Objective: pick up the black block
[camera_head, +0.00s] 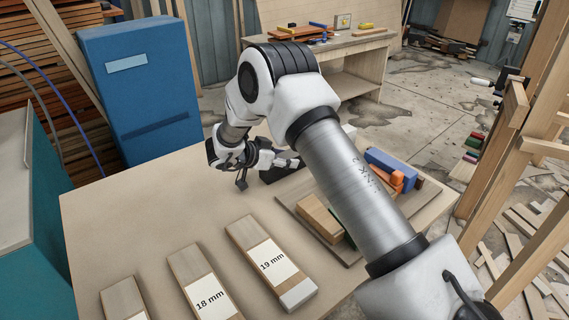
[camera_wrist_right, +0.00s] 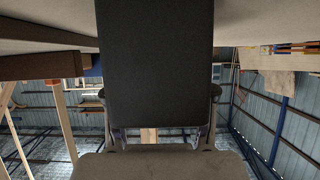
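The black block (camera_head: 284,173) stands on the workbench (camera_head: 130,205) behind the sample boards, partly hidden by my right gripper in the head view. My right gripper (camera_head: 266,162) reaches in from the left of the block, low over the bench. In the right wrist view the black block (camera_wrist_right: 155,65) fills the middle as a broad dark face. The fingers of my right gripper (camera_wrist_right: 160,95) flank its two sides, close to its edges. The block hides their inner faces, so I cannot tell whether they press on it. My left gripper is not in view.
Labelled boards, one 18 mm (camera_head: 205,289) and one 19 mm (camera_head: 262,254), lie at the front of the bench. A wooden board (camera_head: 289,202) with wooden, blue and orange blocks lies to the right, partly behind my arm. The bench's left part is clear. A blue cabinet (camera_head: 140,90) stands behind.

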